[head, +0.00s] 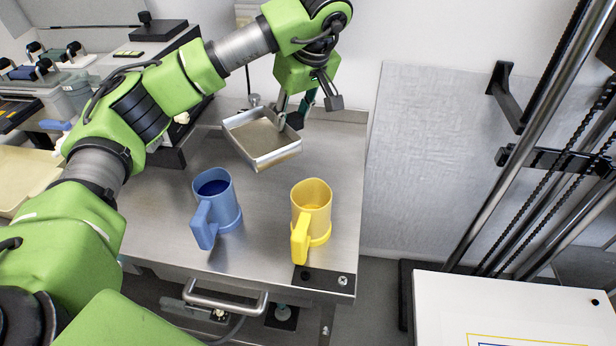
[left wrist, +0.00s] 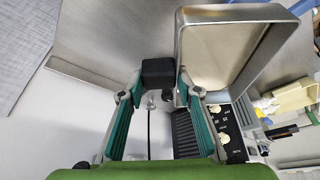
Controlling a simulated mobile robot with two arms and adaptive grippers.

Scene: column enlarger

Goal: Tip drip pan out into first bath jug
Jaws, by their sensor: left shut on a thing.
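My left gripper (head: 292,112) is shut on the drip pan (head: 262,158), a shallow square metal pan, at a dark block by its rim. The pan hangs above the back of the steel bench, behind the jugs. I cannot tell whether it holds liquid. In the left wrist view the pan (left wrist: 283,14) extends to the upper right of the gripper (left wrist: 159,84). A blue jug (head: 228,215) with dark blue inside stands upright on the bench. A yellow jug (head: 318,228) stands upright to its right. No label shows which is the first bath jug. My right gripper is out of view.
The bench (head: 160,220) has bare steel around the jugs and a front handle (head: 228,302). Dark equipment stands at its left. A cream tray (head: 22,165) is at far left. Metal columns and a white board (head: 510,300) stand at right.

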